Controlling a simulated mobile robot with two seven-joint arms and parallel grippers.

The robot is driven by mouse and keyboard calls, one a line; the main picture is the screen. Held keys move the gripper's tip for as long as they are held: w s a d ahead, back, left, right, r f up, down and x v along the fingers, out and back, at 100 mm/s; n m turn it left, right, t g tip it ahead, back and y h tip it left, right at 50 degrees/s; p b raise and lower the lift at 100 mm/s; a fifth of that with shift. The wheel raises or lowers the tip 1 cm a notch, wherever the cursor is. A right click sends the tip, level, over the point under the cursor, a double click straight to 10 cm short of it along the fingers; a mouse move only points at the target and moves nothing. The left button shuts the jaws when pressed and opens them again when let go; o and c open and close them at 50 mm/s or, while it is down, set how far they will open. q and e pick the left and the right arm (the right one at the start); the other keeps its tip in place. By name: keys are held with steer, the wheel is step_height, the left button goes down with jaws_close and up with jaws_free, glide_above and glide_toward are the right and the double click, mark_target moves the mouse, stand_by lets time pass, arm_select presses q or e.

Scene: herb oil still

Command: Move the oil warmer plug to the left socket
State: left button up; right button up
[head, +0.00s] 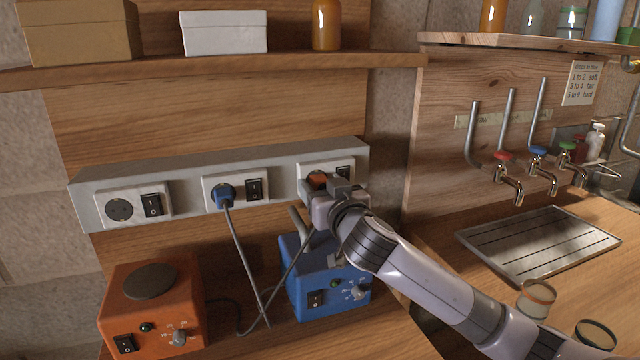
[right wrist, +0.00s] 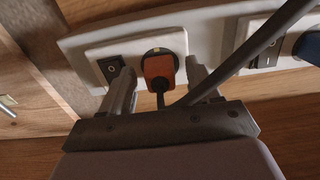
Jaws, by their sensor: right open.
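An orange plug (head: 317,179) sits in the right socket of the grey power strip (head: 88,212), and it also shows in the right wrist view (right wrist: 160,70). My right gripper (head: 323,189) is open in front of it. In the right wrist view its two fingers (right wrist: 163,84) stand on either side of the plug, with gaps visible. A blue plug (head: 222,195) sits in the middle socket. The left socket (head: 120,209) is empty. An orange warmer (head: 152,310) and a blue unit (head: 326,277) stand below the strip. My left gripper is out of view.
Grey cords (head: 246,262) hang from the plugs and cross below the strip. One passes close over a finger in the right wrist view. A shelf (head: 220,60) with boxes and a bottle runs above. Taps (head: 510,190) and a metal drain tray (head: 540,243) are at right.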

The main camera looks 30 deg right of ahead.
mark_target(321, 188)
jaws_close()
steer(key=shift+v, duration=3)
steer(key=shift+a, duration=0.1)
